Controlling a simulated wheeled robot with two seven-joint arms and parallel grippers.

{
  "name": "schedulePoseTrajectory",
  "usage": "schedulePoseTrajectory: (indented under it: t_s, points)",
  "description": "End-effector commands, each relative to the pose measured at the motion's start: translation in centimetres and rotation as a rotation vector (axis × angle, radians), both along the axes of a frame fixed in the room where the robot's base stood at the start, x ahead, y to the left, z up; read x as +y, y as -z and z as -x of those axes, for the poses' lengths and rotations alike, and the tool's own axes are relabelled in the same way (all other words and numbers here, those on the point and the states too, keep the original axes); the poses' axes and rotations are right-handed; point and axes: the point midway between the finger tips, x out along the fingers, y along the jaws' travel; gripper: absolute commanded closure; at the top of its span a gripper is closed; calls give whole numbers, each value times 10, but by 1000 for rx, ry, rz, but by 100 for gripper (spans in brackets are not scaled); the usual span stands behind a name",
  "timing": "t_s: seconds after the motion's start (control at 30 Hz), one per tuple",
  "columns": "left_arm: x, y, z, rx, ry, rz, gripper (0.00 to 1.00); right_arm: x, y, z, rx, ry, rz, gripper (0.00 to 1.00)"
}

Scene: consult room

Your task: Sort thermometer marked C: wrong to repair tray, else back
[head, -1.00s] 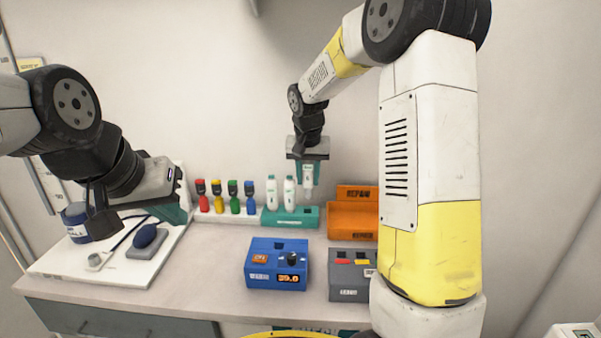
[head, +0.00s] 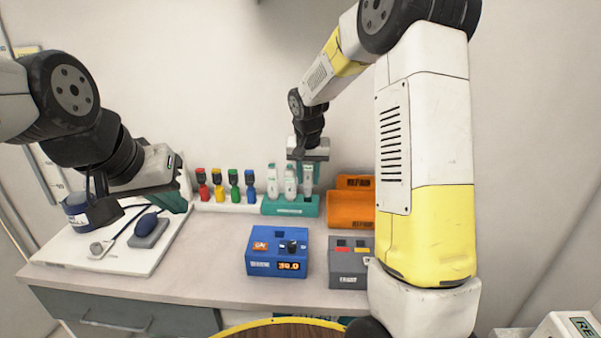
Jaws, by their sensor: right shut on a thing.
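My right gripper (head: 308,170) is shut on a white thermometer (head: 308,179), held upright at the right end of the green holder (head: 291,208). The thermometer's lower end is at the holder; I cannot tell whether it is fully seated. Two similar white thermometers (head: 272,181) (head: 290,182) stand in the holder to its left. Their letters are too small to read. The orange repair tray (head: 350,212) stands just right of the holder, partly behind my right arm; its visible part looks empty. My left gripper (head: 168,198) hangs at the left above the white board; its finger gap is hidden.
A blue box (head: 277,262) with a lit display and knob stands in front of the holder. A grey box (head: 348,274) with red and yellow parts is right of it. Several coloured bottles stand in a white rack (head: 228,207).

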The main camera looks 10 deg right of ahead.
Motion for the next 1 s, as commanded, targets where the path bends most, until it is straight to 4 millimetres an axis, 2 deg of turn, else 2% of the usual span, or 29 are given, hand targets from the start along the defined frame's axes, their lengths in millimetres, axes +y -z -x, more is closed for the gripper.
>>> schedulePoseTrajectory:
  t_s: [0.33,1.0]
  points:
    - [0,0,0,0,0,0,100,0,0,0,-1,0,0,100]
    - [0,0,0,0,0,0,100,0,17,0,-1,0,-1,100]
